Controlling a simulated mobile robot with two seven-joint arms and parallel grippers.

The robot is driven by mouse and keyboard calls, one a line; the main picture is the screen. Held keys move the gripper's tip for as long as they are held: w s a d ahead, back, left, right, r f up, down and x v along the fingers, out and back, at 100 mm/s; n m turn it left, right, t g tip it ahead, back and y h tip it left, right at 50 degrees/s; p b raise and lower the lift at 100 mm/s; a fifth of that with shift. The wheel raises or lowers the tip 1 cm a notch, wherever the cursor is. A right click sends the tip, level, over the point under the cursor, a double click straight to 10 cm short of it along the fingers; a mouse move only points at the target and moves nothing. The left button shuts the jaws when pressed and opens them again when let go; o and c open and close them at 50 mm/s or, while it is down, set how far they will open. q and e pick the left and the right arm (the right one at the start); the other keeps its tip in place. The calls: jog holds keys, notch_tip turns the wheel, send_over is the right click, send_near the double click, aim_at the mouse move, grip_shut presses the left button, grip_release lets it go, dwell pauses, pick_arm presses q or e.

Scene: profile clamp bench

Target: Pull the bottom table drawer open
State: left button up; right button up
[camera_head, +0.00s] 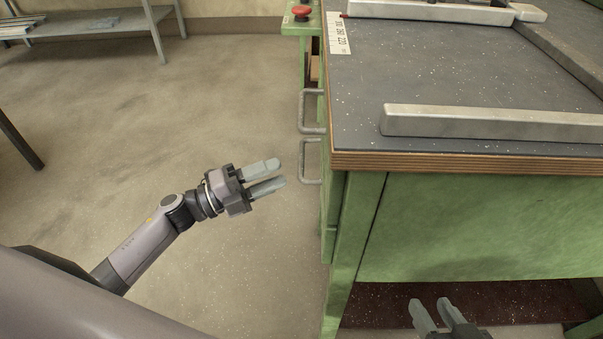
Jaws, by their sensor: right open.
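The green bench has two grey bar handles on its left side, one above the other in the picture: an upper handle (302,110) and a lower handle (303,161). The drawer fronts are seen nearly edge-on and are mostly hidden under the tabletop; I see no drawer standing out. My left gripper (281,172) is open and empty, its fingers pointing right toward the lower handle, with a small gap between the fingertips and the handle. My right gripper (434,304) is open at the bottom, in front of the bench, with nothing seen between its fingers.
The grey tabletop (440,70) has a wooden edge and carries a metal bar (490,124) and other metal profiles. A grey shelf (100,22) stands back left. The floor left of the bench is clear.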

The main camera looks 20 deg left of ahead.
aim_at(301, 161)
pick_arm(q)
jog(key=x, duration=0.7)
jog(key=shift+b, duration=0.35)
jog(key=shift+c, duration=0.3)
jog(key=shift+a, duration=0.1)
grip_shut()
